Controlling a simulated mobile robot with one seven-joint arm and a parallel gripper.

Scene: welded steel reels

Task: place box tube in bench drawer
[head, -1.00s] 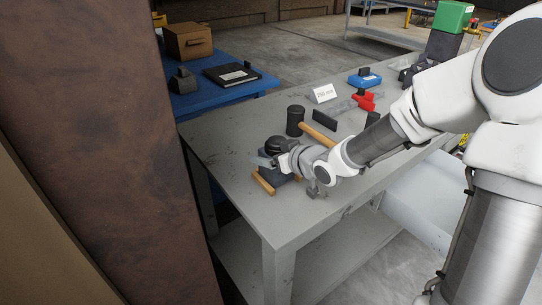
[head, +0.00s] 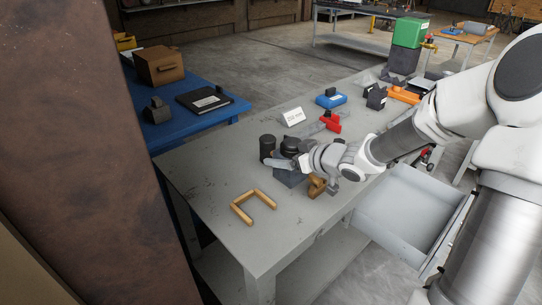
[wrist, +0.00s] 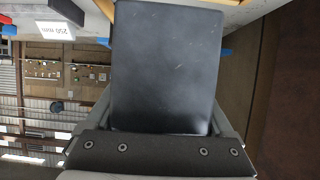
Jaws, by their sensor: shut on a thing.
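A dark grey block, which I take to be the box tube (wrist: 166,68), fills the middle of the wrist view with a broad smooth face between my gripper's fingers. In the head view its dark lower part (head: 290,179) shows under my gripper (head: 284,165), over the grey bench. I cannot tell whether it touches the bench top. My gripper is shut on it. The bench drawer (head: 362,222) is pulled out at the bench's right side, below the top; its visible floor is bare.
A wooden U-shaped piece (head: 239,214) lies left of my gripper. A dark cylinder (head: 267,149), a white card (head: 293,117), a red clamp (head: 333,123) and a blue item (head: 331,98) stand beyond. A brown piece (head: 316,187) lies close to my wrist.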

